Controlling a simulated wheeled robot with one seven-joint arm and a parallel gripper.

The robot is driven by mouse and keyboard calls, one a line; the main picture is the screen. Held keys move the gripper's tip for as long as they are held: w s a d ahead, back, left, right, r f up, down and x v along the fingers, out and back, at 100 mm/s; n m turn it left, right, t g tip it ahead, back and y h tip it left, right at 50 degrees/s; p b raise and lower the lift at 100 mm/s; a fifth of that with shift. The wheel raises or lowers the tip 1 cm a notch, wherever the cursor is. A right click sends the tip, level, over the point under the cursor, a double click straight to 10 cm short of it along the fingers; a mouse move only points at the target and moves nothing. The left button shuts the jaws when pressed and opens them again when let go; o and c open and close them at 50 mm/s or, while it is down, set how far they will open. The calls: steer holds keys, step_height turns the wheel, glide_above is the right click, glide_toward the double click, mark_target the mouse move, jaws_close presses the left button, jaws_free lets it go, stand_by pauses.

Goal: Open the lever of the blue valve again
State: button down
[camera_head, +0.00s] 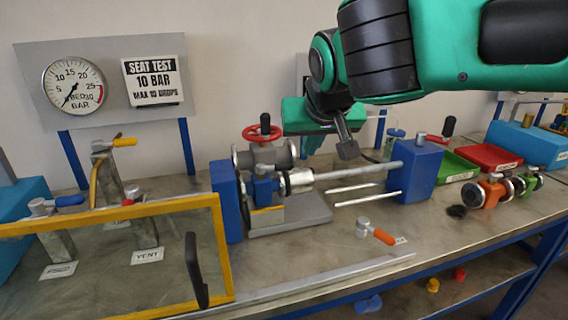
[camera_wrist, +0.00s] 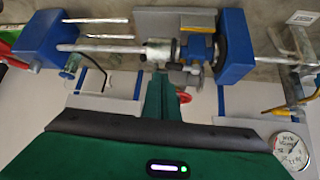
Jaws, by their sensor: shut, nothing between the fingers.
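A valve with a blue lever (camera_head: 68,201) stands on a grey post at the left, behind the yellow-framed clear panel. The lever points sideways to the right, roughly level. A small label lies at the foot of its post, too small to read. My gripper (camera_head: 347,148) is shut and empty, well to the right of that valve, above the rods of the central test rig. In the wrist view my gripper (camera_wrist: 182,97) shows shut near the flanged vessel (camera_wrist: 190,50). The blue lever cannot be made out in the wrist view.
The yellow-framed panel (camera_head: 222,255) with a black handle stands before the left posts. A valve with a red cap (camera_head: 128,202) and a yellow-lever valve (camera_head: 124,142) stand nearby. Red (camera_head: 490,156) and green trays are at the right.

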steer(key=a+r, duration=0.1)
steer(key=a, duration=0.3)
glide_toward(282, 166)
steer(key=shift+y, duration=0.3)
steer(key=x, duration=0.6)
steer(key=shift+w+d+f, duration=0.2)
steer(key=shift+w+d, duration=0.05)
steer(key=shift+d, duration=0.1)
steer(key=shift+a+n, duration=0.15)
steer(key=shift+n, duration=0.15)
